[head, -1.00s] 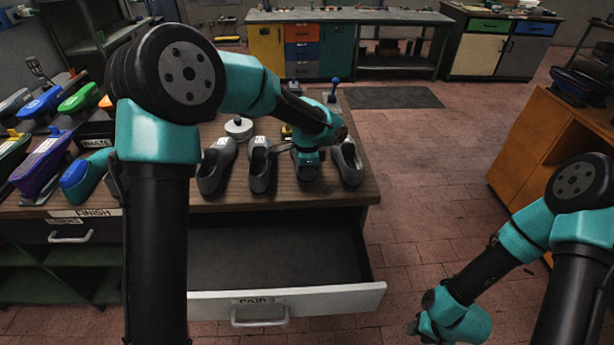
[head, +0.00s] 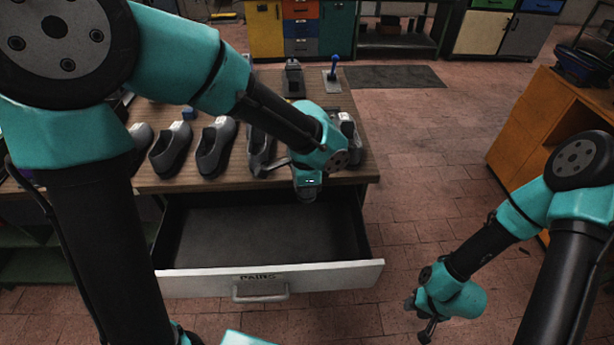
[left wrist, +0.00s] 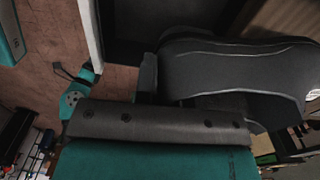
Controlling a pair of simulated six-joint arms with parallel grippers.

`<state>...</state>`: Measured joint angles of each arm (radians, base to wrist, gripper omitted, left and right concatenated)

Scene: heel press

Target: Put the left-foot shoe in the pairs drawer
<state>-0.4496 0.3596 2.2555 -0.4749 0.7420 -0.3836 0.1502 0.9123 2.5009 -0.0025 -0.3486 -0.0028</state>
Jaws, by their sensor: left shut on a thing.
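My left gripper (head: 274,166) is shut on a dark grey shoe (head: 258,148) near the front edge of the workbench. In the left wrist view the shoe (left wrist: 230,75) fills the upper right, beside a dark finger (left wrist: 148,77). My arm covers part of it, and I cannot tell whether it clears the bench. The pairs drawer (head: 265,277), with a pale front labelled PAIRS, is pulled out below and looks empty inside. My right gripper (head: 420,317) is open and empty at the lower right, away from the bench.
Other grey shoes (head: 215,150) stand in a row on the workbench (head: 205,182), one partly hidden at the right end (head: 349,140). A blue-knobbed lever (head: 333,70) stands at the back.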

